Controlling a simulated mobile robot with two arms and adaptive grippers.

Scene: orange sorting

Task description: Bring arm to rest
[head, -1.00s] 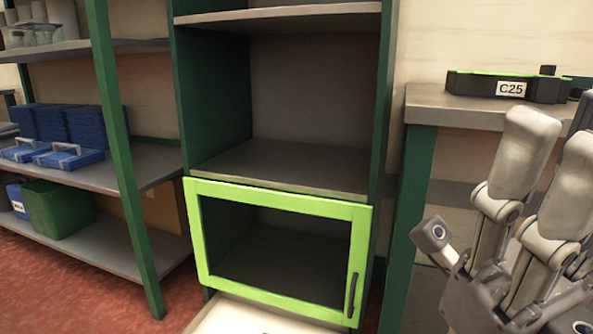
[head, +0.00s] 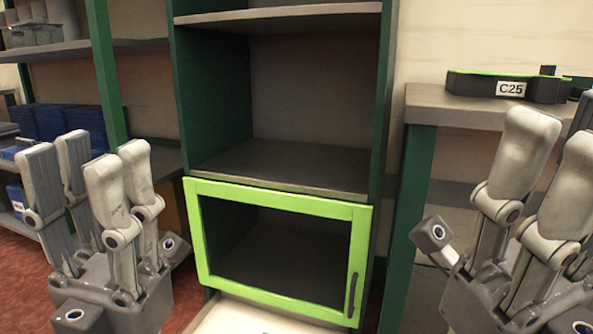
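My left gripper (head: 90,162) is in the lower left of the head view, fingers pointing up. Its grey fingers stand apart with an empty gap between them, so it is open. It is in front of the left shelf rack and left of the green-framed cabinet door (head: 281,197), apart from both as far as I can see. My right gripper (head: 548,150) is at the right edge, fingers also pointing up. It is partly cut off by the frame, and I see nothing held. Whether it is open or shut is unclear.
A tall dark-green cabinet with an empty shelf (head: 285,165) stands in the middle. A grey table (head: 435,100) on the right bears a dark box labelled C25 (head: 510,88). Blue crates (head: 38,122) are on the left rack. The space between my grippers is free.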

